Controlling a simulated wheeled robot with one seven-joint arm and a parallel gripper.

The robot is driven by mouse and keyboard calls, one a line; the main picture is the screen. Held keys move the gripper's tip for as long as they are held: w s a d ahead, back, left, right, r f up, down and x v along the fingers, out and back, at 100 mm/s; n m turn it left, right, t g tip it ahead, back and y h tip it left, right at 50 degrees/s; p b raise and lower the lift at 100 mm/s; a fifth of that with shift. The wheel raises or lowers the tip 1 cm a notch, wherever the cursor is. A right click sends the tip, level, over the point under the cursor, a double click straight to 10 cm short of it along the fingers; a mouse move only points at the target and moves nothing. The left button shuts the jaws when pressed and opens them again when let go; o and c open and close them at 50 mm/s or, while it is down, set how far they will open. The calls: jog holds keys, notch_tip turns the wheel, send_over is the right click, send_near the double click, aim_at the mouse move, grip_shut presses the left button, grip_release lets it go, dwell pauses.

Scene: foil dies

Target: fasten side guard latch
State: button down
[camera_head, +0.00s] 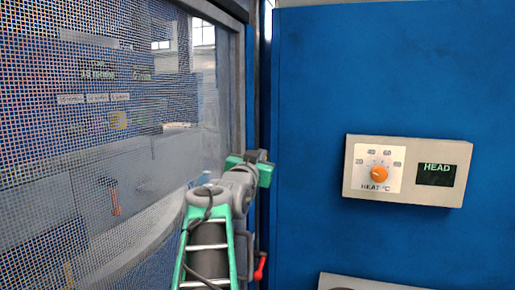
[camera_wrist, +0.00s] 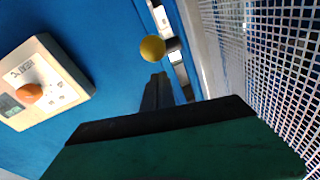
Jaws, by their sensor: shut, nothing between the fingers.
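The side guard (camera_head: 235,100) is a mesh panel in a grey frame at the left of the head view; its mesh also fills the right of the wrist view (camera_wrist: 280,60). A yellow ball knob (camera_wrist: 152,48) with a dark stem shows by the gap between the blue panel and the guard frame; it looks like the latch handle. My gripper (camera_wrist: 158,88) is shut and empty, its dark fingers pointing toward the knob, seemingly apart from it. In the head view my gripper (camera_head: 258,157) is in front of the frame edge and the knob is hidden.
A blue panel (camera_head: 400,70) stands right of the guard. It carries a heat control box (camera_head: 410,148) with an orange knob (camera_head: 379,174) and a HEAD display. A small red lever (camera_head: 260,267) sits low by the gap. A pale box edge (camera_head: 365,283) shows at the bottom.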

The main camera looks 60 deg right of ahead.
jog(key=shift+w+d+f, duration=0.1)
jog(key=shift+w+f, duration=0.05)
jog(key=shift+f, duration=0.3)
jog(key=shift+w+d+f, duration=0.1)
jog(key=shift+w+f, duration=0.05)
jog(key=shift+f, duration=0.3)
jog(key=shift+f, duration=0.15)
jog(key=shift+f+b, duration=0.25)
jog(key=shift+b, duration=0.55)
jog(key=shift+h+b, duration=0.3)
jog(key=shift+b, duration=0.15)
jog(key=shift+f+b, duration=0.1)
jog(key=shift+b, duration=0.65)
